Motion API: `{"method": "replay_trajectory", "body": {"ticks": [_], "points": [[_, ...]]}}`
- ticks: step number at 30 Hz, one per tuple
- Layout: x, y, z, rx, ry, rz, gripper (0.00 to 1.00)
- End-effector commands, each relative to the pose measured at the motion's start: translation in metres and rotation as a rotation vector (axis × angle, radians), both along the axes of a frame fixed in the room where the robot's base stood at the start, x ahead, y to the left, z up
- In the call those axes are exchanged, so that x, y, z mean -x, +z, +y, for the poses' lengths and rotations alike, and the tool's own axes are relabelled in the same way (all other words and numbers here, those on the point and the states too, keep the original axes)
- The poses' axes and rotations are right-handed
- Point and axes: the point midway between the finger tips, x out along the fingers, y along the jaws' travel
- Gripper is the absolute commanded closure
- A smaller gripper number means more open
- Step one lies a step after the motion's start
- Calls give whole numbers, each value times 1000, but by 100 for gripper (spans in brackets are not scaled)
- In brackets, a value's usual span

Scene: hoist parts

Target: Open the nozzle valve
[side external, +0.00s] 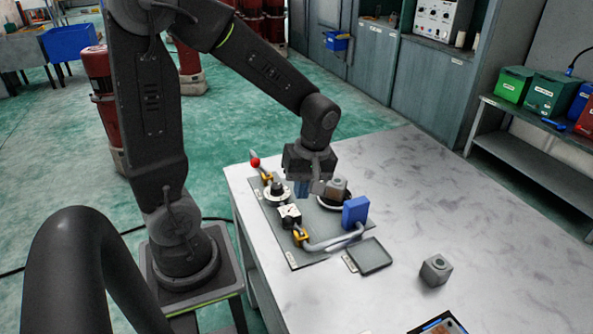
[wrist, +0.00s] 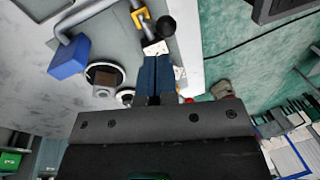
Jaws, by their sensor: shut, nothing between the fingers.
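A grey base plate (side external: 285,245) on the table carries piping. A yellow fitting (side external: 300,236) sits on the grey pipe near the front; it shows at the top of the wrist view (wrist: 140,18). A second yellow fitting (side external: 266,177) and a red ball (side external: 254,161) are at the far left end. I cannot tell which part is the nozzle valve, or whether it is open. My gripper (side external: 302,190) is above the plate, pointing down, its blue fingers (wrist: 157,72) together and empty. In the wrist view the gripper body hides most of the red ball (wrist: 188,100).
A blue block (side external: 355,211) stands at the pipe's right end. A grey block (side external: 337,186) sits on a round dark base beside my gripper. A small white box (side external: 290,215) is on the plate. A flat tray (side external: 370,256) and a loose grey block (side external: 435,270) lie to the right.

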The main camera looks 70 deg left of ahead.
Motion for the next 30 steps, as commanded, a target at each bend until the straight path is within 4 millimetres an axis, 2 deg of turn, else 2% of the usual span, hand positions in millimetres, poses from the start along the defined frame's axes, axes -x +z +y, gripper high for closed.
{"method": "replay_trajectory", "body": {"ticks": [3, 9, 24, 26, 30], "points": [[6, 23, -2, -1, 0, -5, 100], [14, 48, -3, -1, 0, -2, 100], [17, 55, -5, 1, -13, -5, 100], [18, 57, -7, 6, -53, -23, 100], [22, 72, -21, 23, -298, -125, 100]]}}
